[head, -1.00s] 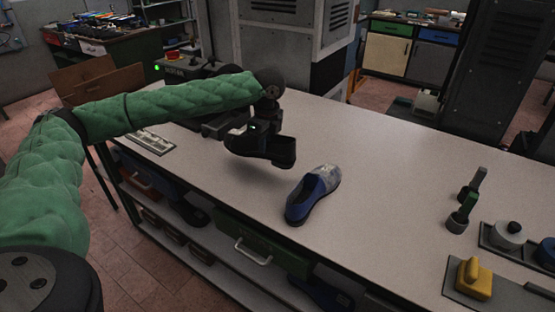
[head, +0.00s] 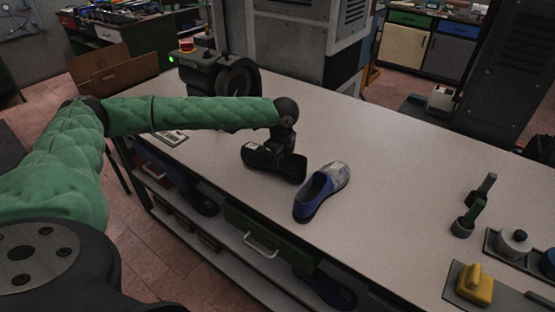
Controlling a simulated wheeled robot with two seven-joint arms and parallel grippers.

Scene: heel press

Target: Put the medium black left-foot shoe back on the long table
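The black shoe (head: 291,170) is at the level of the long table's top (head: 385,165), left of the blue-and-grey shoe. No clear gap shows between its sole and the table. My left gripper (head: 272,160) is at the shoe, dark against dark, and appears shut on it. The fingertips are hard to make out. Size and foot side of the black shoe cannot be told. My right gripper is not in view.
A blue-and-grey shoe (head: 322,191) stands close to the right of the black one. The table's middle right is clear.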

